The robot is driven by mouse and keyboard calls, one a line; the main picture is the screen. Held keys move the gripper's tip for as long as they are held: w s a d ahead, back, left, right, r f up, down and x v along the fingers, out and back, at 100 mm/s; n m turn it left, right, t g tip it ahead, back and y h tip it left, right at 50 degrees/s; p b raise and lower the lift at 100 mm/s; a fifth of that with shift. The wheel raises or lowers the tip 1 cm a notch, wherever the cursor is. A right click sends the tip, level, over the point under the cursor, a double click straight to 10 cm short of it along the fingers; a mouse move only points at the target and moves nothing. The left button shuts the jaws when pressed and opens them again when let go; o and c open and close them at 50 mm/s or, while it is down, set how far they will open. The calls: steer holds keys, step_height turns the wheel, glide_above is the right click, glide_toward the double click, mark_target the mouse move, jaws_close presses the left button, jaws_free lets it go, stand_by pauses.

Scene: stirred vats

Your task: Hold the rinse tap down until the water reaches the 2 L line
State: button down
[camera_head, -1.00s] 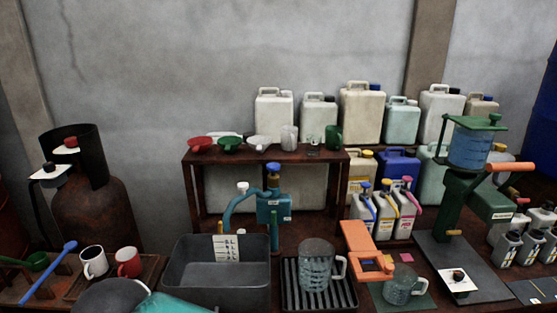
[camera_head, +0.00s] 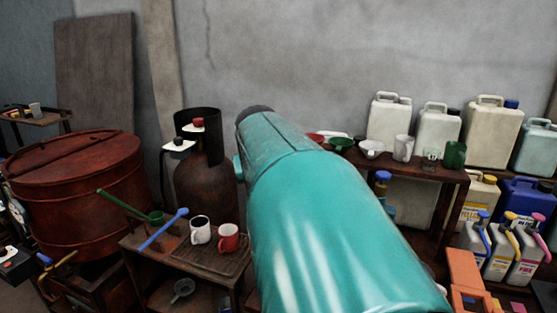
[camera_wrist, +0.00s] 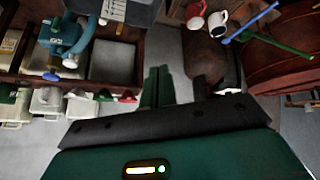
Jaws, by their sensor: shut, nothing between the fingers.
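The teal rinse tap (camera_wrist: 72,38) with a blue knob shows upside down at the upper left of the wrist view. In the head view only its blue top (camera_head: 383,177) and a bit of teal body show; my arm hides the rest. The grey basin (camera_wrist: 142,12) is at the top of the wrist view, with a white marked card (camera_wrist: 114,10) at its wall. Any water level cannot be seen. My gripper (camera_wrist: 158,85) is shut and empty, apart from the tap and to its right in the wrist view. My arm hides it in the head view.
A rusty gas cylinder (camera_head: 203,190) and a red drum (camera_head: 80,185) stand left. A white mug (camera_head: 200,230) and a red mug (camera_head: 229,238) sit on a low stand. Funnels and cups line the wooden shelf (camera_head: 425,170), with several jugs at right.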

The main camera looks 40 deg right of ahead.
steer(key=s+d+r+m+h, duration=0.1)
steer(key=s+d+m, duration=0.1)
steer(key=d, duration=0.9)
steer(key=s+d+r+m+h, duration=0.1)
steer(key=d+m, duration=0.1)
steer(key=d, duration=1)
steer(key=s+d+r+m+g, duration=0.1)
steer(key=s+d+m, duration=0.1)
steer(key=s+d, duration=0.7)
steer(key=d, duration=0.4)
steer(key=shift+s+d+r+m+h, duration=0.3)
steer(key=shift+s+r+m+h, duration=0.05)
steer(key=shift+m+h, duration=0.05)
steer(key=shift+d+f, duration=0.1)
glide_above(384, 172)
steer(key=s+a, duration=0.2)
steer(key=a, duration=0.1)
step_height(384, 172, down, 7)
steer(key=shift+w+d+r, duration=0.1)
steer(key=shift+w+d, duration=0.05)
step_height(384, 172, down, 3)
steer(key=shift+d+f, duration=0.1)
steer(key=shift+f, duration=0.1)
steer(key=shift+w+f, duration=0.1)
steer(key=shift+f, duration=0.35)
